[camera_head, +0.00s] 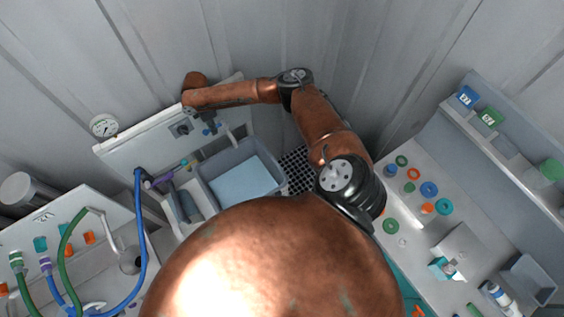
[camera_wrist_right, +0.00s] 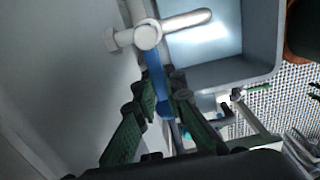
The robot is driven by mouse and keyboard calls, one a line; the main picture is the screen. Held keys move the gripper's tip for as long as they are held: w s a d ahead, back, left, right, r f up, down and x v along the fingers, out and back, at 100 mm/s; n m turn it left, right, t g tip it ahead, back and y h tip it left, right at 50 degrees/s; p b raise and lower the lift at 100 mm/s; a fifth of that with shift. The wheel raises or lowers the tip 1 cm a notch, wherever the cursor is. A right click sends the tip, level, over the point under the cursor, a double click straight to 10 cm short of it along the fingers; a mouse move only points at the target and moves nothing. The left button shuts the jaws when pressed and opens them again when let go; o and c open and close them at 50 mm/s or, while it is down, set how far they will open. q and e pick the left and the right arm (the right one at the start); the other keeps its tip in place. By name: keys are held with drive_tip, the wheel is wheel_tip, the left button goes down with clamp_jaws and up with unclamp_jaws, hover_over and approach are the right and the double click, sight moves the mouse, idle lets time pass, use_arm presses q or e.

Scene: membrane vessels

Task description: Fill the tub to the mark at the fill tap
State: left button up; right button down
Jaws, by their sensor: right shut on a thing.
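The grey tub (camera_head: 208,180) stands below the wall panel in the head view and holds pale blue water; its wall (camera_wrist_right: 265,45) also shows in the right wrist view. I cannot make out a fill mark. The white fill tap (camera_wrist_right: 147,37) has its spout reaching over the tub's edge. My right gripper (camera_wrist_right: 164,98) is shut on the tap's blue lever (camera_wrist_right: 154,66). In the head view my right gripper (camera_head: 206,119) is at the panel, just above and left of the tub, small and partly hidden by its arm. My left gripper is not in view.
A gauge (camera_head: 104,126) sits at the panel's left end. Blue and green hoses (camera_head: 140,225) stand at the left bench. A dark perforated grate (camera_head: 297,168) lies right of the tub. The right bench carries several coloured rings (camera_head: 429,189) and a shelf with labelled blocks (camera_head: 491,117).

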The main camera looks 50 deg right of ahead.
drive_tip(key=s+n+p, duration=0.1)
drive_tip(key=s+n, duration=0.1)
drive_tip(key=n, duration=0.2)
drive_tip(key=s+d+n+p, duration=0.1)
drive_tip(key=n+p, duration=0.1)
drive_tip(key=n, duration=0.3)
drive_tip(key=s+d+n+p, duration=0.1)
drive_tip(key=s+n+p, duration=0.1)
drive_tip(key=n, duration=0.2)
drive_tip(key=shift+s+n, duration=0.3)
drive_tip(key=shift+n, duration=0.1)
drive_tip(key=shift+d+n, duration=0.15)
drive_tip(key=shift+n, duration=0.15)
drive_tip(key=shift+s+f, duration=0.1)
drive_tip(key=shift+s, duration=0.05)
idle(2.9)
drive_tip(key=shift+a, duration=0.2)
